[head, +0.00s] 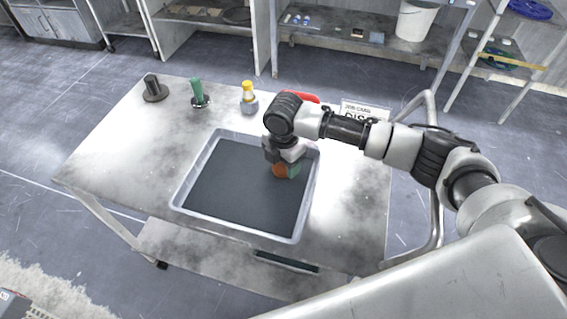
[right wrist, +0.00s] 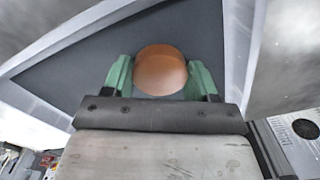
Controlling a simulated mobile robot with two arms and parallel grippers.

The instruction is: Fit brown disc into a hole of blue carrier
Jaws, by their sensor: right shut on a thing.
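The brown disc (right wrist: 161,70) sits between the green fingertips of my right gripper (right wrist: 160,78) in the right wrist view. In the head view the disc (head: 280,171) shows as a small orange-brown patch beside a green finger. My right gripper (head: 286,170) is shut on the disc, over the right part of the grey tray (head: 178,192). I cannot make out a blue carrier on the table. A blue round thing (head: 530,8) lies on a shelf at the far top right, too small to identify. My left gripper is not in view.
The tray's dark floor (head: 240,190) is otherwise clear. Along the table's back stand a black knob-like thing (head: 154,88), a green-handled tool (head: 197,92) and a yellow-capped bottle (head: 249,97). A red thing (head: 304,96) and a card (head: 365,110) are partly behind my arm.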

